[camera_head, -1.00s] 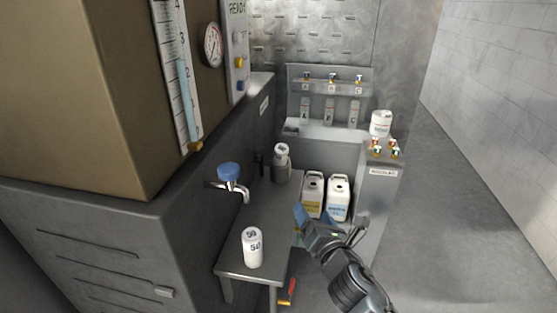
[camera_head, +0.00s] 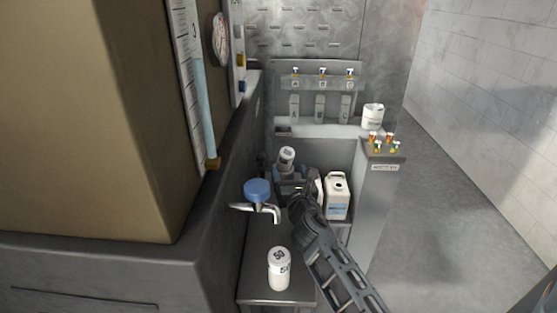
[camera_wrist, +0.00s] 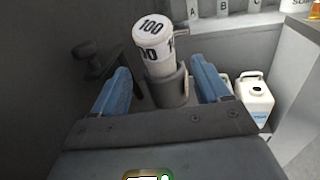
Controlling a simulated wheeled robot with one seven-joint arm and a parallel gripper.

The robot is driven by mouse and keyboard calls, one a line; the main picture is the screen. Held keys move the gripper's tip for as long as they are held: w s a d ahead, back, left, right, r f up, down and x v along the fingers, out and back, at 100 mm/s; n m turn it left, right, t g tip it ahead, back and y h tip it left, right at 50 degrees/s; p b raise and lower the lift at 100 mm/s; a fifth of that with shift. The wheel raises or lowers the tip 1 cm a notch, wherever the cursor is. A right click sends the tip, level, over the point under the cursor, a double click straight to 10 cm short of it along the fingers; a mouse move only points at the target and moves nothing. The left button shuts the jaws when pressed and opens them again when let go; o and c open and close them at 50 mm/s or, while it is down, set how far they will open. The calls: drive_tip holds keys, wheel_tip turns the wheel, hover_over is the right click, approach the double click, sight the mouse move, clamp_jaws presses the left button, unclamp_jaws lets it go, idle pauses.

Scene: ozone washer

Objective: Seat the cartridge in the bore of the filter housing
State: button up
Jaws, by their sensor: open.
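A white cartridge marked 100 (camera_wrist: 152,45) stands with its lower end in the grey cylindrical filter housing (camera_wrist: 170,91); much of its body shows above the rim. It looks slightly tilted in the wrist view, but I cannot tell how deep it sits. It also shows at the back of the bench in the head view (camera_head: 286,155). My gripper (camera_wrist: 160,84) is open, with a blue finger on each side of the housing and no visible grip. A second white cartridge, marked 50 (camera_head: 279,270), stands upright on the bench's front part.
A tap with a blue knob (camera_head: 257,191) juts over the grey bench (camera_head: 262,240). A dark valve handle (camera_wrist: 90,58) is left of the housing. White jugs (camera_head: 337,196) stand to the right, one mostly hidden.

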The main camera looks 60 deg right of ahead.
sight(286, 166)
drive_tip(key=x, duration=0.6)
drive_tip(key=shift+w+d+f, duration=0.1)
drive_tip(key=shift+w+d, duration=0.05)
drive_tip(key=shift+w, duration=0.05)
drive_tip(key=shift+c, duration=0.3)
drive_tip(key=c, duration=1.1)
drive_tip(key=shift+c, duration=0.2)
